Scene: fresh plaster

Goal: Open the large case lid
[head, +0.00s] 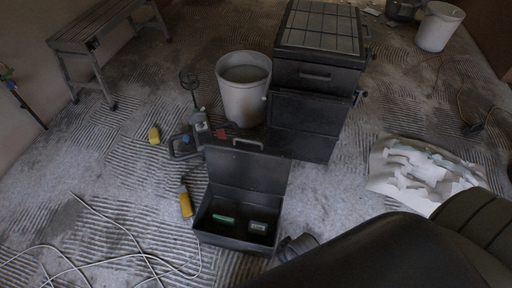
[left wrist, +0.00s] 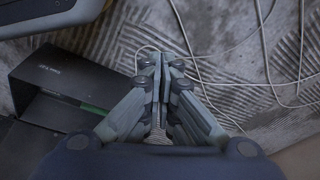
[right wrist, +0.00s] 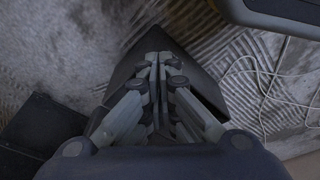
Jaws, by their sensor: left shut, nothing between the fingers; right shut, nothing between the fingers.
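A black case (head: 212,235) stands on the floor in the lower middle of the head view. Its lid (head: 248,172) is raised, about upright, with a handle (head: 248,143) at its top edge. A green item (head: 223,218) and a small pale-labelled box (head: 258,226) lie inside. My left gripper (left wrist: 158,60) is shut and empty; the case's dark wall (left wrist: 65,72) lies left of it in the left wrist view. My right gripper (right wrist: 153,62) is shut and empty above a dark panel (right wrist: 200,85); I cannot tell whether they touch.
Behind the lid stand a stack of dark cases (head: 303,110), a pale bucket (head: 243,100) and a mixing tool (head: 198,130). A yellow-handled tool (head: 186,203) lies left of the case. White cable (head: 120,230) crosses the floor at lower left. Crumpled sheeting (head: 385,175) lies at right.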

